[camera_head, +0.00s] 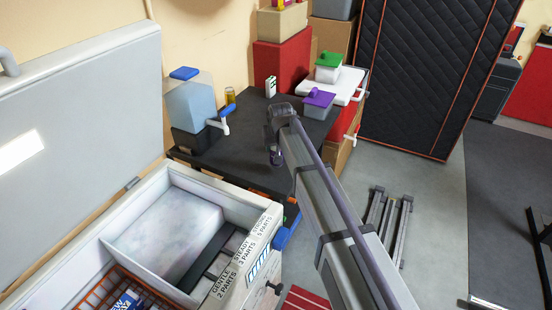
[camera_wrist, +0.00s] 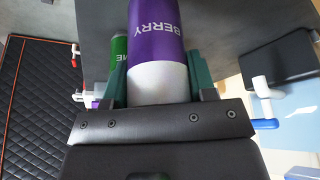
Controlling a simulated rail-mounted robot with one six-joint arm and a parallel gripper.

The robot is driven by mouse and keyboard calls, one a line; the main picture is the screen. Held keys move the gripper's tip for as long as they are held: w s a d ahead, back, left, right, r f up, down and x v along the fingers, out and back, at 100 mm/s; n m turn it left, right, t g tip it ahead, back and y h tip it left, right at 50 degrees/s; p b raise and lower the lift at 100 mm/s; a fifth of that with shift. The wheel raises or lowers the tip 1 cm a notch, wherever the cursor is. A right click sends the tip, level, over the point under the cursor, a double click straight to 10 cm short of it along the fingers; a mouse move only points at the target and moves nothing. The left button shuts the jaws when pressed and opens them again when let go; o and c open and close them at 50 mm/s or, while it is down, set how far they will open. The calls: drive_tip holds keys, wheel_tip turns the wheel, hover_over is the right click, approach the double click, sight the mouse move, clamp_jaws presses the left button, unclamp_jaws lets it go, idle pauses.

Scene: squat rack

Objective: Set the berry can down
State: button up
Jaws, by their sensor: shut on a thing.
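The berry can (camera_wrist: 158,35), purple with white lettering and a pale lower band, is between the two green fingers of my gripper (camera_wrist: 157,75) in the wrist view. My gripper is shut on it. In the head view my arm reaches over the dark table (camera_head: 242,135), and the can cannot be made out there. A green can (camera_wrist: 118,50) with partly visible lettering shows beside the berry can, partly hidden by a finger. I cannot tell whether the berry can touches the table.
A water dispenser (camera_head: 190,105) with a blue lid stands at the table's left. Purple-lidded (camera_head: 318,101) and green-lidded (camera_head: 328,70) tubs are at the right. An open chest (camera_head: 235,205) with an ice block is in front.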

drive_tip(key=shift+f+b, duration=2)
drive_tip(key=o, duration=1)
drive_tip(key=shift+r, duration=0.1)
drive_tip(key=shift+o, duration=0.2)
drive_tip(key=shift+r+p, duration=0.35)
drive_tip(key=shift+p, duration=0.1)
drive_tip(key=p+v, duration=1)
drive_tip(key=v, duration=0.1)
drive_tip(key=shift+s+r+p, duration=0.2)
drive_tip(key=shift+r+p, duration=0.15)
drive_tip(key=shift+p, duration=0.05)
drive_tip(key=shift+d, duration=0.15)
